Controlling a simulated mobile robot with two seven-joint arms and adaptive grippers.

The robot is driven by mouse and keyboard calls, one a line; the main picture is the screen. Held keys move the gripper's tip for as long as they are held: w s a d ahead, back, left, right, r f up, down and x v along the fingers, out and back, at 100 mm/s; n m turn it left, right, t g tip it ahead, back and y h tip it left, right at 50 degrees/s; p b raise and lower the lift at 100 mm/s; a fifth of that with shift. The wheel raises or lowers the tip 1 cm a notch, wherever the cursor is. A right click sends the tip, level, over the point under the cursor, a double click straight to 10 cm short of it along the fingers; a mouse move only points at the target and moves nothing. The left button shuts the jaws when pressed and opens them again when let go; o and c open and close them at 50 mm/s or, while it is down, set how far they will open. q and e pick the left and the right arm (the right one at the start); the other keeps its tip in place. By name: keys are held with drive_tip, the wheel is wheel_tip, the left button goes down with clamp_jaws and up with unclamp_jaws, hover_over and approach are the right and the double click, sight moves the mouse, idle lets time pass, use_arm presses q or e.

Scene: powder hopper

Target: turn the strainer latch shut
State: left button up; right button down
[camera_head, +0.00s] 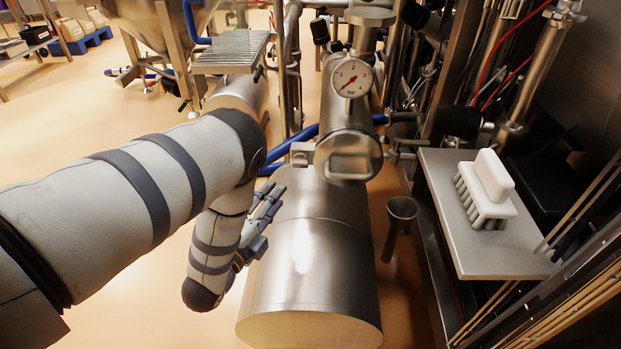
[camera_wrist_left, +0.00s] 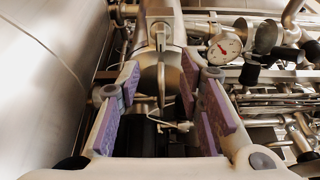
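The strainer is a steel cylinder with a round end cap (camera_head: 345,155) facing me, below a pressure gauge (camera_head: 352,78). A small steel block (camera_head: 301,153) sits at the cap's left edge. My left gripper (camera_head: 272,196) is left of and below the cap. My right gripper is not in view.
A large steel cylinder (camera_head: 310,255) lies just below the strainer, close to my left gripper. Blue pipes (camera_head: 300,143) pass behind my left wrist. At right, a white brush (camera_head: 487,188) rests on a metal shelf (camera_head: 460,245). Open floor lies at left.

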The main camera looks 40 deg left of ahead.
sight(297, 166)
use_arm(q)
drive_tip(key=w, duration=0.3)
drive_tip(key=w+a+b, duration=0.1)
drive_tip(key=w, duration=0.3)
drive_tip(key=w+a+b, duration=0.1)
drive_tip(key=w, duration=0.3)
drive_tip(key=shift+r, duration=0.1)
clamp_jaws()
